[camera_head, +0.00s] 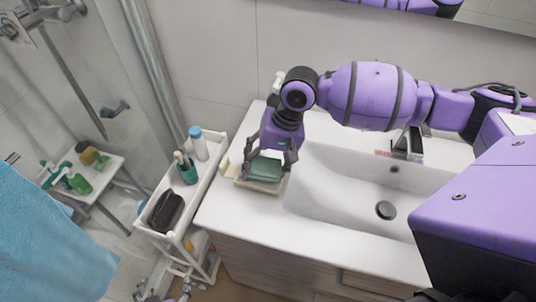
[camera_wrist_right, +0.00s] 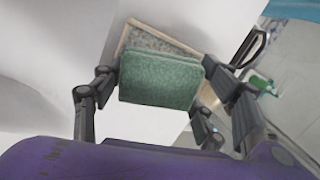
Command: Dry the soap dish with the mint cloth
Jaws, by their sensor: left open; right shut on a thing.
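The mint cloth (camera_head: 265,168) is a folded green pad. My right gripper (camera_head: 268,173) is shut on it from above, a finger at each side. In the right wrist view the cloth (camera_wrist_right: 160,80) lies between the fingers and covers much of the soap dish (camera_wrist_right: 150,37). The soap dish (camera_head: 243,184) is a shallow, pale beige tray at the left end of the white counter. The cloth is over it; I cannot tell whether they touch. My left gripper (camera_head: 165,293) is open at the bottom edge, partly out of frame.
The sink basin (camera_head: 350,180) is right of the dish, with a faucet (camera_head: 407,143) behind it. A white cart (camera_head: 207,180) on the left holds a bottle (camera_head: 199,145), a green cup (camera_head: 187,172) and a dark pouch (camera_head: 166,211). A blue towel (camera_head: 50,240) hangs at far left.

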